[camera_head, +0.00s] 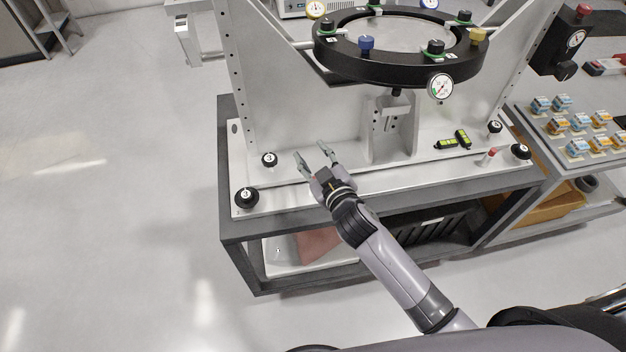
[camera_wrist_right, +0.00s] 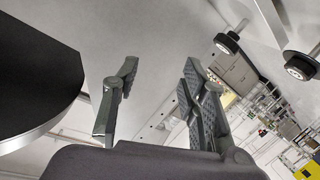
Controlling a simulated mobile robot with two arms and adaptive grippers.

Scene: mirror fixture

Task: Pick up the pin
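A small white post with a red top (camera_head: 487,156) stands near the right front of the white base plate (camera_head: 400,171). It may be the pin, but it is too small to be sure. My right gripper (camera_head: 314,156) is open and empty above the left front part of the plate, well to the left of that post. Its two spread fingers also show in the right wrist view (camera_wrist_right: 160,72), with nothing between them. The post cannot be made out in the wrist view. My left gripper is not in view.
A black ring (camera_head: 333,61) with clamps and gauges stands above the plate between grey side walls. Black numbered knobs (camera_head: 269,159) stand at the plate's ends. Green-yellow levels (camera_head: 446,144) lie near the post. A side table (camera_head: 540,130) at right holds several small blocks.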

